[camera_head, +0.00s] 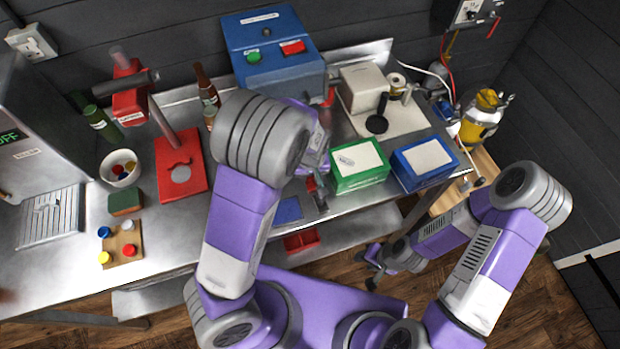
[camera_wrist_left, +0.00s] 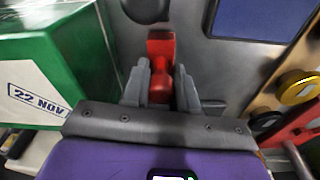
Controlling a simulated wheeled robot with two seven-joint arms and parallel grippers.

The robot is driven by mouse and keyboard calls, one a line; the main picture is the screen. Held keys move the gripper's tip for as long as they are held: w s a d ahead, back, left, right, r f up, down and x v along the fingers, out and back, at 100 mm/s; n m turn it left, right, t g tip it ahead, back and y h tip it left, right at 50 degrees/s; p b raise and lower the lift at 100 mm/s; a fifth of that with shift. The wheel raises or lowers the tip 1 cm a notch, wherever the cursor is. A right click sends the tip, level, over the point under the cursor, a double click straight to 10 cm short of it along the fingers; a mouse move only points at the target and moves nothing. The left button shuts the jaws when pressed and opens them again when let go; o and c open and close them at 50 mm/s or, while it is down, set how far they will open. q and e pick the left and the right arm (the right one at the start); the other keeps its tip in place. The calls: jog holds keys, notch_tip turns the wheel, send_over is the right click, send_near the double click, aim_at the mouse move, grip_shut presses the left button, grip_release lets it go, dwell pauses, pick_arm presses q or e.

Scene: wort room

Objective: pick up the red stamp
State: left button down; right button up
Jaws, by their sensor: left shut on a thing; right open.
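The red stamp (camera_wrist_left: 160,48) is between the two grey fingers of my left gripper (camera_wrist_left: 161,88) in the left wrist view, and the fingers are shut on it. In the head view a small red part of the stamp (camera_head: 311,184) shows at my left gripper (camera_head: 318,192), just left of the green box; my arm hides part of this area. I cannot tell whether the stamp touches the table. My right gripper (camera_head: 372,270) is open and empty, low in front of the table.
A green box (camera_head: 358,180) with a dated white label stands close to my left gripper. A blue box (camera_head: 425,178) is right of it. A flat blue pad (camera_head: 288,210) lies left of the gripper. A red bin (camera_head: 301,241) sits below the tabletop.

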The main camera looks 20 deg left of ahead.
pick_arm(q)
jog(key=shift+r, duration=0.1)
notch_tip(320, 180, up, 10)
jog(key=shift+f+p, duration=0.1)
jog(key=shift+p, duration=0.95)
